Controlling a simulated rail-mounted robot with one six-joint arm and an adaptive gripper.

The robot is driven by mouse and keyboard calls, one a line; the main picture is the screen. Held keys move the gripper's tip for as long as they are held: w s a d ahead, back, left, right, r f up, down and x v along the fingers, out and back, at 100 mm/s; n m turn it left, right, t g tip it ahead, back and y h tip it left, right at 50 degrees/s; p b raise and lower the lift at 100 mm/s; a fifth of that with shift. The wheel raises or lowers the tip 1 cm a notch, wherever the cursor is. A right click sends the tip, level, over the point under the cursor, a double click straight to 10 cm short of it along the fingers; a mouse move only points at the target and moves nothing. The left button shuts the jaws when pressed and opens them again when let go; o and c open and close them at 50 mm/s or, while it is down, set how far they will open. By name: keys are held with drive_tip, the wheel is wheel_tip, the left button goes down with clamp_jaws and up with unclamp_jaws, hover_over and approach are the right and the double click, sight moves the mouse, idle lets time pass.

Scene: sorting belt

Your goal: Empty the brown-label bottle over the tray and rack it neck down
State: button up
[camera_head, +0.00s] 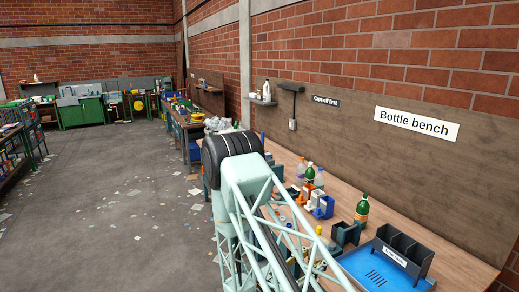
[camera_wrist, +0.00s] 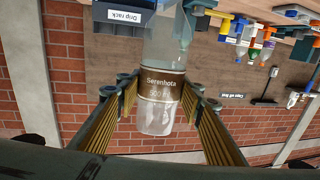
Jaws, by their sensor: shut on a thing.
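My gripper (camera_wrist: 165,96) is shut on the brown-label bottle (camera_wrist: 162,87) in the wrist view. The bottle is clear, with a brown band reading "Serenhota". The wrist picture is upside down against the room: the bottle's base points to the wall side and its neck runs towards the bench side, so it is held neck down. Its neck end is cut off by the top edge. The drip rack (camera_head: 402,248) is dark with open slots and stands at the blue tray (camera_head: 362,268); its label also shows in the wrist view (camera_wrist: 124,16). My arm hides the gripper in the head view.
A green bottle (camera_head: 361,211) stands on the bench left of the rack, with another green bottle (camera_head: 310,173) farther back. Small dark, blue and orange holders (camera_head: 320,205) stand between them. A board and brick wall close the bench's back side.

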drive_tip(key=shift+f+b, duration=5.95)
drive_tip(key=shift+f, duration=0.35)
drive_tip(key=shift+d+r, duration=0.1)
drive_tip(key=shift+d, duration=0.1)
